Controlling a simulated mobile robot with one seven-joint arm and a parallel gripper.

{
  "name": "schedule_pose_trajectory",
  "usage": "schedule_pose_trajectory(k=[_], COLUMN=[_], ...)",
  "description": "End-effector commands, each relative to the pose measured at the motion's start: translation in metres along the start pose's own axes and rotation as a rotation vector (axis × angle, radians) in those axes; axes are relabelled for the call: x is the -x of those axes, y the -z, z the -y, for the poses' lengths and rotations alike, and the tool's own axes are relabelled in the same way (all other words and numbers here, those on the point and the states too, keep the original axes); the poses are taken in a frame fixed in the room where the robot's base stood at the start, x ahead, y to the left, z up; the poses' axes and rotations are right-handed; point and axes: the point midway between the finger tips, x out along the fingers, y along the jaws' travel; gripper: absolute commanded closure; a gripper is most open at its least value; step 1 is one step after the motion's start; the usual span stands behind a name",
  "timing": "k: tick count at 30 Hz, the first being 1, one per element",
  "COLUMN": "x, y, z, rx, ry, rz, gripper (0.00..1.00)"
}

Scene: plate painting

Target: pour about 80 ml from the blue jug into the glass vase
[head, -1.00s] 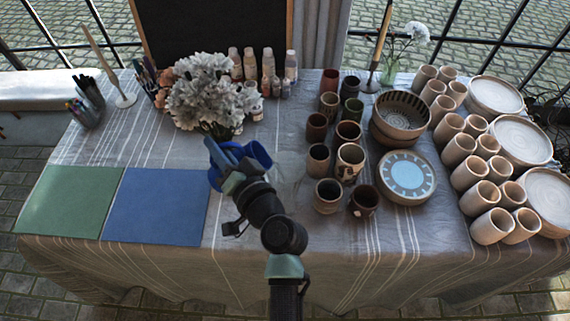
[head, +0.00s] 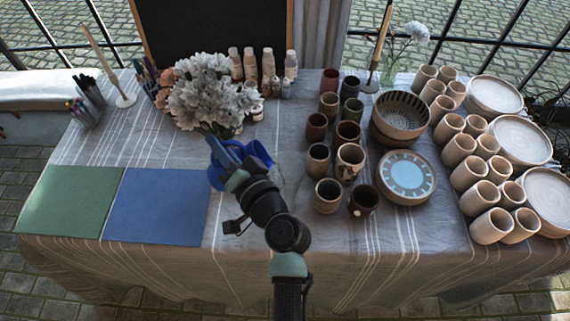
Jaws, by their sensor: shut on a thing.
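The blue jug (head: 261,150) is near the middle of the table, in front of the white bouquet. My gripper (head: 228,162) is shut on the jug and covers much of it. The jug's exact tilt and its contents cannot be made out. A small clear glass vase (head: 389,72) with a white flower stands at the back right of the table, apart from the jug. A faint, clear patch shows just right of the jug, but I cannot tell whether it is glass.
A large white bouquet (head: 208,92) is close behind the jug. Several cups (head: 349,160) stand to its right, by bowls (head: 401,118) and a blue-patterned plate (head: 406,178). A candlestick (head: 371,84) stands beside the vase. Green (head: 70,203) and blue (head: 157,206) mats lie at left.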

Motion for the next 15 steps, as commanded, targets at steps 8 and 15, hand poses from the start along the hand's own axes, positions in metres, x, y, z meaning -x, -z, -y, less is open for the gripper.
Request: schedule_pose_trajectory(k=[8, 15], x=[0.0006, 0.0012], y=[0.0040, 0.0055], z=[0.0022, 0.0024], rx=[-0.014, -0.026], ry=[0.009, 0.013], rz=[-0.006, -0.008], gripper=[1.00, 1.00])
